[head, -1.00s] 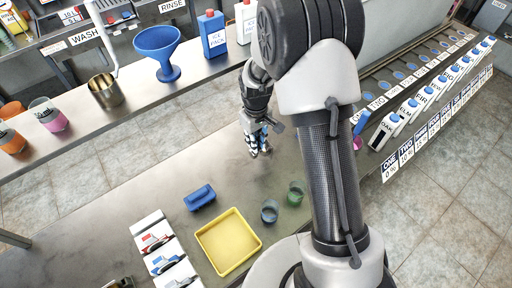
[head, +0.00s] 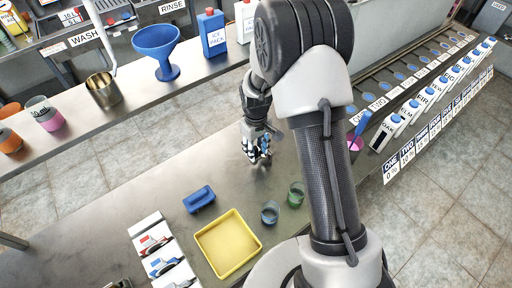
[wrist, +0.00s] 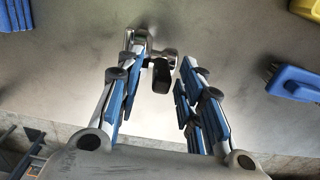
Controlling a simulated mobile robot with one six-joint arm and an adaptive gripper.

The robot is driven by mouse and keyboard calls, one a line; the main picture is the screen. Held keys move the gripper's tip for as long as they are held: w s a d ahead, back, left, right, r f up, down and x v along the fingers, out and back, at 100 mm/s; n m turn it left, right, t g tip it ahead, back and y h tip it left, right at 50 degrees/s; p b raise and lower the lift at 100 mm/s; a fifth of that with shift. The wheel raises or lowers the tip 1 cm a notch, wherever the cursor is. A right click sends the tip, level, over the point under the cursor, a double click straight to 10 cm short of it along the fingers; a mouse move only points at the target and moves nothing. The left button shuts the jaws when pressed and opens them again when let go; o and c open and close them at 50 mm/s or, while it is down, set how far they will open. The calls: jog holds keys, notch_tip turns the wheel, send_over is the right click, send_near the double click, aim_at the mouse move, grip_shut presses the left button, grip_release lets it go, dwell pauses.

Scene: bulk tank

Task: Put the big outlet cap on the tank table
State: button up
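My gripper (head: 256,158) is low over the middle of the steel tank table (head: 120,215) in the head view. In the wrist view its two blue-padded fingers (wrist: 160,62) stand apart, so it is open. A small shiny metal piece with a black knob (wrist: 162,76) is at the fingertips, closer to the left finger. The right finger shows a gap to it. I cannot tell whether this piece is the big outlet cap, or whether it touches the left finger. No other clear cap shows; my arm hides part of the table.
A blue block (head: 199,199), a yellow tray (head: 207,262), a blue-grey cup (head: 270,213) and a green cup (head: 296,194) stand on the near table. A row of labelled bottles (head: 410,112) is at right. Bare table surrounds my gripper.

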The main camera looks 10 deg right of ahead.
notch_tip(320, 180, up, 20)
jog(key=s+p, duration=0.3)
jog(key=p, duration=0.1)
jog(key=s+r+m+t, duration=0.1)
jog(key=s+r, duration=0.3)
jog(key=s, duration=0.3)
jog(key=s+r+m+t, duration=0.2)
jog(key=s+r, duration=0.2)
jog(key=s, duration=0.4)
jog(key=s+d+r+m+t, duration=0.1)
jog(key=s+r, duration=0.3)
jog(key=s, duration=0.4)
jog(key=shift+r+m+t, duration=0.3)
jog(key=shift+r, duration=0.1)
